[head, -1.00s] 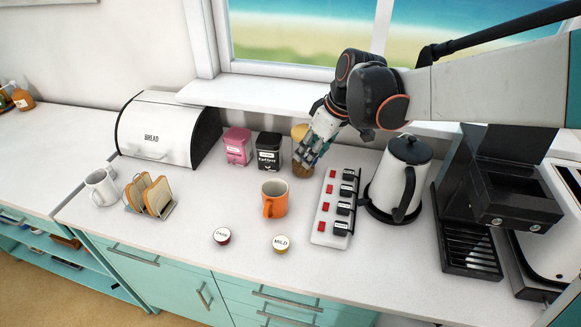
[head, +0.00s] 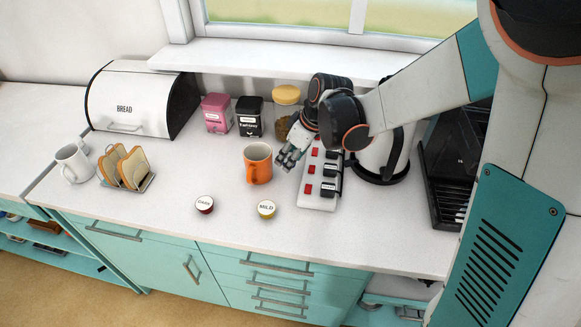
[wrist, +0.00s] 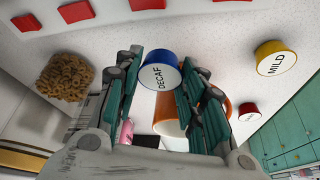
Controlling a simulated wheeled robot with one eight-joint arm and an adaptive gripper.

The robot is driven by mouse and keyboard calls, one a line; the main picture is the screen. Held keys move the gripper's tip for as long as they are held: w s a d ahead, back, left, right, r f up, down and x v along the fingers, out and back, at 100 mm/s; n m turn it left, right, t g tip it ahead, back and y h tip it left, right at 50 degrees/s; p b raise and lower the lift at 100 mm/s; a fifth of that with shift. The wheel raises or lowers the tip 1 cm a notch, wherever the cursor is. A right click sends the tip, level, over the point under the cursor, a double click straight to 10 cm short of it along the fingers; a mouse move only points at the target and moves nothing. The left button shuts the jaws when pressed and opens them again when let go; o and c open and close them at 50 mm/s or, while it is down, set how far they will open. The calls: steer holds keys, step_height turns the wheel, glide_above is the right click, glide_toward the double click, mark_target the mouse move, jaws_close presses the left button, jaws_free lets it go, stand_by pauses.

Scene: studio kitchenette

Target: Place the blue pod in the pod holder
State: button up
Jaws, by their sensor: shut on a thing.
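The blue pod (wrist: 161,72), with a white lid marked DECAF, is between the two fingers of my gripper (wrist: 160,80) in the wrist view. The fingers are shut on its sides. In the head view my gripper (head: 287,158) is over the counter, between the orange mug (head: 258,165) and the white switch strip (head: 318,204); the pod is hidden there by the fingers. I cannot make out a pod holder. The black coffee machine (head: 450,160) at the right is partly hidden by my arm.
A DARK pod (head: 204,204) and a MILD pod (head: 267,209) sit near the front edge. A yellow-lidded jar (head: 286,95), tins (head: 249,117), toast rack (head: 128,170) and bread box (head: 130,100) are farther left.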

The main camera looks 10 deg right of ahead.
steer(key=shift+f+b, duration=0.65)
steer(key=shift+f, duration=1.35)
steer(key=shift+f, duration=0.2)
steer(key=o, duration=0.4)
steer(key=shift+o, duration=0.2)
steer(key=shift+r, duration=0.1)
